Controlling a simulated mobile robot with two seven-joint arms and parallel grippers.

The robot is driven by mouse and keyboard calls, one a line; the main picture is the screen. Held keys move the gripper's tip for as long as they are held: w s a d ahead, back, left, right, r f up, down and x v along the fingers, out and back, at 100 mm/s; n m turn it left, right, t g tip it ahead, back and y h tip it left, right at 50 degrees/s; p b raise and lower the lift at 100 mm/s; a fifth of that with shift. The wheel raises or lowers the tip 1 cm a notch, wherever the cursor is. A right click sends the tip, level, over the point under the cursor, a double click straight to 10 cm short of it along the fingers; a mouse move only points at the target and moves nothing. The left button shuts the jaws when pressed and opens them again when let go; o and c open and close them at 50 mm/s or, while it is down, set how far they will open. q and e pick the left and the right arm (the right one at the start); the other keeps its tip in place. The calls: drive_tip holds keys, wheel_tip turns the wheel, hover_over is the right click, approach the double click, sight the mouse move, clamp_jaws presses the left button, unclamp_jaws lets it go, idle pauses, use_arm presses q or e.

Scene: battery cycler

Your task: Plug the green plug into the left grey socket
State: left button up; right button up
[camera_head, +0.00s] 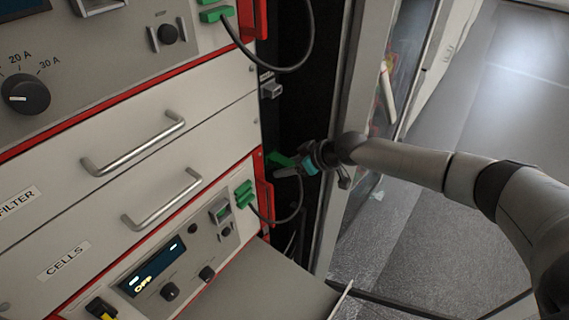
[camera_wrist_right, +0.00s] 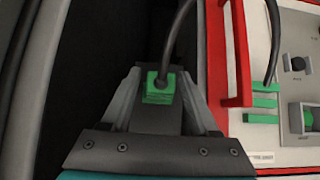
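The green plug (camera_head: 279,158) is at my right gripper (camera_head: 296,165), beside the right edge of the rack. In the right wrist view the green plug (camera_wrist_right: 159,90) sits between the two fingers of my right gripper (camera_wrist_right: 160,100), with a dark cable leaving its top. The fingers look closed on it, held in front of a dark gap. A small grey fitting (camera_head: 271,88) on the rack's edge, higher up, may be a grey socket. I cannot tell which socket is the left one. My left gripper is not in view.
Green terminals (camera_head: 243,193) sit on the lower panel beside a red handle (camera_head: 264,190); a cable loops from there. Two metal drawer handles (camera_head: 133,145) stick out on the left. A grey shelf (camera_head: 265,285) juts out below. A cabinet frame (camera_head: 345,120) stands right of the gap.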

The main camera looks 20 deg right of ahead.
drive_tip(key=c, duration=0.8)
drive_tip(key=shift+s+d, duration=0.1)
drive_tip(key=shift+s, duration=0.05)
drive_tip(key=shift+s+d+p, duration=0.3)
drive_tip(key=shift+s+d, duration=0.15)
drive_tip(key=shift+s, duration=0.3)
drive_tip(key=shift+s+d+p, duration=0.35)
drive_tip(key=shift+s+d, duration=0.1)
drive_tip(key=shift+s, duration=0.35)
drive_tip(key=shift+s+d+p, duration=0.3)
drive_tip(key=shift+s+d, duration=0.15)
drive_tip(key=shift+s, duration=0.3)
drive_tip(key=s+d+r+p, duration=0.1)
drive_tip(key=s+r+p, duration=0.1)
drive_tip(key=r+p, duration=0.7)
drive_tip(key=s+d+r+p, duration=0.1)
drive_tip(key=r+p, duration=0.6)
drive_tip(key=r, duration=0.4)
drive_tip(key=shift+w+a+r+b, duration=0.1)
drive_tip(key=shift+w+a+b, duration=0.25)
drive_tip(key=shift+w+a, duration=0.35)
drive_tip(key=shift+w+a+f+b, duration=0.1)
drive_tip(key=shift+w+a+b, duration=0.3)
drive_tip(key=shift+w, duration=0.6)
drive_tip(key=shift+w+a+r+b, duration=0.1)
drive_tip(key=shift+w+a+b, duration=0.2)
drive_tip(key=shift+w+a, duration=0.4)
